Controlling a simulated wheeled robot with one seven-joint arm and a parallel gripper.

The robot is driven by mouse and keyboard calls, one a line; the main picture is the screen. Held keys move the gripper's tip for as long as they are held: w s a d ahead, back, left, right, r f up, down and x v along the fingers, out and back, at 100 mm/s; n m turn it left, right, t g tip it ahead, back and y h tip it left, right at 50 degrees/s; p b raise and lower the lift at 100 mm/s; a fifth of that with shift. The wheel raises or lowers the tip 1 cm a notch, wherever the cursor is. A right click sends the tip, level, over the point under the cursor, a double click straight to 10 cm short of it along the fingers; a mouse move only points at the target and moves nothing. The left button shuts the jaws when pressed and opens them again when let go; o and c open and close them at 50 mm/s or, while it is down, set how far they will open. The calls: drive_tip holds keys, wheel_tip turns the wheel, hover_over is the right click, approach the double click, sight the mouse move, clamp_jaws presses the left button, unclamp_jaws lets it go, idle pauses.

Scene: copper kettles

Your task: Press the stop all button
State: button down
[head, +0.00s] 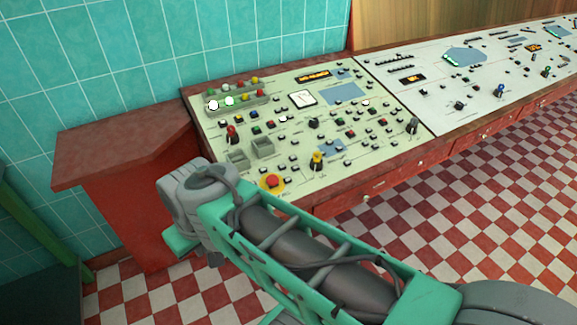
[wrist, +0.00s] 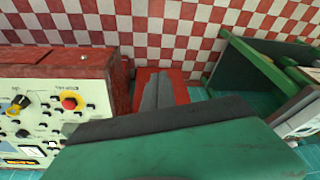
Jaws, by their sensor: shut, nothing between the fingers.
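The stop all button is a red mushroom cap on a yellow round base. It sits near the front left edge of the pale green panel in the head view (head: 272,181), just beyond my arm. It also shows at the left of the wrist view (wrist: 69,102), beside an upside-down label. My gripper (wrist: 159,80) shows in the wrist view as grey fingers closed together, empty, over a red surface beyond the console's end. It is to the right of the button and apart from it. In the head view my arm hides most of the gripper.
The panel (head: 230,122) carries several knobs, levers and small buttons; a yellow-based knob (head: 317,160) stands near the stop button. A white panel (head: 450,75) adjoins at right. A red wooden ledge (head: 120,145) lies left. A green-framed piece of furniture (wrist: 250,75) stands at right in the wrist view.

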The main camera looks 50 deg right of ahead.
drive_tip(key=w+d+n+t+y+p, duration=0.1)
drive_tip(key=w+d+n+t+p, duration=0.3)
drive_tip(key=w+d, duration=0.65)
drive_tip(key=s+d+n+t+h+p, duration=0.1)
drive_tip(key=d+n+t+h+p, duration=0.1)
drive_tip(key=d, duration=1.8)
drive_tip(key=shift+s+d+r+n+t+p, duration=0.35)
drive_tip(key=shift+n+t+p, duration=0.35)
drive_tip(key=shift+n+t, duration=0.3)
drive_tip(key=b, duration=0.4)
hover_over(272, 181)
drive_tip(key=s, duration=0.2)
drive_tip(key=f, duration=0.7)
drive_tip(key=shift+w+d+f, duration=0.15)
drive_tip(key=shift+d+f, duration=0.05)
drive_tip(key=shift+f, duration=0.05)
drive_tip(key=shift+w+f+b, duration=0.15)
drive_tip(key=shift+f+b, duration=0.45)
drive_tip(key=shift+f, duration=0.05)
drive_tip(key=shift+f, duration=0.1)
